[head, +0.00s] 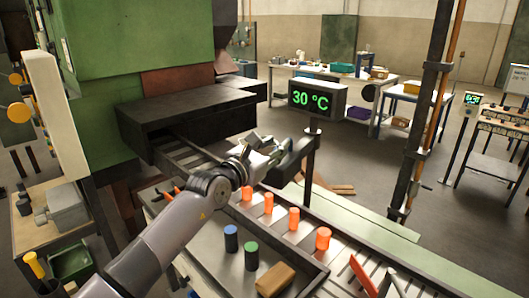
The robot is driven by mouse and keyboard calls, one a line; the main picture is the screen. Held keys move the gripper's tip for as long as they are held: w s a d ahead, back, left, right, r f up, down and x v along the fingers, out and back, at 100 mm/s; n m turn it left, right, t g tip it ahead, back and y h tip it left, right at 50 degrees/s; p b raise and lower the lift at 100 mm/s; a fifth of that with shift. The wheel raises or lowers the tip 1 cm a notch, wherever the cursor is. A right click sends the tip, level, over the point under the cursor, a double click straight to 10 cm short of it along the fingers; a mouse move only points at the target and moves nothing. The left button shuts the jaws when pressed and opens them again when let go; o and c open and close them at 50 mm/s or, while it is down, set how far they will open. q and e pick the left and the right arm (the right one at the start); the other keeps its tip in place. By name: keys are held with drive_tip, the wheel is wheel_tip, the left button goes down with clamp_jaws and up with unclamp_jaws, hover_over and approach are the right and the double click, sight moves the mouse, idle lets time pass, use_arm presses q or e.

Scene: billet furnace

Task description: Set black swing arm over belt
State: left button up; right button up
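The belt (345,254) is a line of metal slats running from the dark furnace mouth at left to the lower right. My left gripper (276,152) is at the bar's left side, above the belt. Its fingers overlap the bar in the picture. I cannot tell whether they touch it or are closed on it.
Several orange billets (294,218) stand upright along the belt's near side. A tray (212,262) in front holds a blue cylinder (231,239), a green-topped cylinder (251,256) and a wooden block (275,279). A display (317,99) reads 30 °C. A dark upright post (421,130) stands at right.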

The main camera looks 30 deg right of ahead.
use_arm(q)
drive_tip(key=v, duration=1.2)
use_arm(e)
drive_tip(key=shift+w+a, duration=0.1)
use_arm(q)
drive_tip(key=shift+w+f, duration=0.1)
drive_tip(key=shift+w, duration=0.05)
use_arm(e)
drive_tip(key=shift+c, duration=0.5)
